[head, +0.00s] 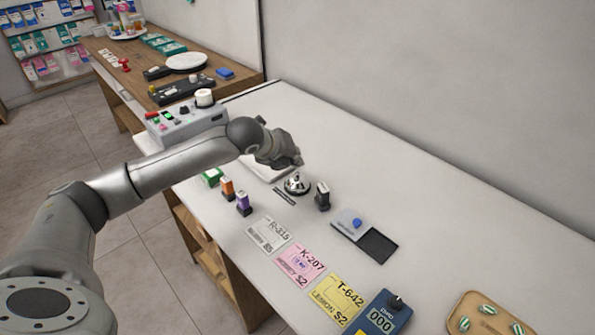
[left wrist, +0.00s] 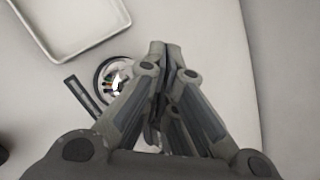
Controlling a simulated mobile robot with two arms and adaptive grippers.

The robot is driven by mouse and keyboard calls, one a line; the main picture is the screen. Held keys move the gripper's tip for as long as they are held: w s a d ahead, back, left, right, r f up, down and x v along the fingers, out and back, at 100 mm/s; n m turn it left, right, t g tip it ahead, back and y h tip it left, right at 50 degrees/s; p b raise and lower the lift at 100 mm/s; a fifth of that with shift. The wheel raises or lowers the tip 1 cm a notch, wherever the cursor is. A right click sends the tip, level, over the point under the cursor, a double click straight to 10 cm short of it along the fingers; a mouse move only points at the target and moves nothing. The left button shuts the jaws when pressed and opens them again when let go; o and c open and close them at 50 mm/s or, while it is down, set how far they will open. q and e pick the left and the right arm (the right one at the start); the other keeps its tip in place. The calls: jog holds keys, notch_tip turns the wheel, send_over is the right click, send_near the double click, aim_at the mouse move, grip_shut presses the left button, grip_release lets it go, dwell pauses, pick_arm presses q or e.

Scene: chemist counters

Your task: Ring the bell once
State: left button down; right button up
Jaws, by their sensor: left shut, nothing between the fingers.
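The bell (head: 296,184) is a silver dome with a dark base, standing upright on the white counter (head: 352,150). In the left wrist view the bell (left wrist: 116,76) shows beside the fingers, partly hidden by the left finger. My left gripper (head: 298,160) is shut and empty, just behind and above the bell in the head view. In the left wrist view its fingertips (left wrist: 165,46) are together, to the right of the bell. I cannot tell whether they touch anything. My right gripper is not in view.
A dark label strip (left wrist: 83,97) lies beside the bell, and a white tray (left wrist: 122,17) lies nearby. A black stamp (head: 322,197) stands close to the bell's right. Coloured cards, including a pink one (head: 300,264), lie nearer. The counter behind the bell is clear.

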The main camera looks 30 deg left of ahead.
pick_arm(q)
jog(key=shift+f, duration=0.1)
jog(key=shift+f+p, duration=0.25)
jog(key=shift+p, duration=0.1)
jog(key=shift+f, duration=0.1)
jog(key=shift+f, duration=0.5)
dwell(0.8)
jog(key=shift+r, duration=0.15)
jog(key=shift+r+p, duration=0.8)
jog(key=shift+p, duration=0.45)
notch_tip(320, 180, up, 5)
jog(key=p, duration=0.6)
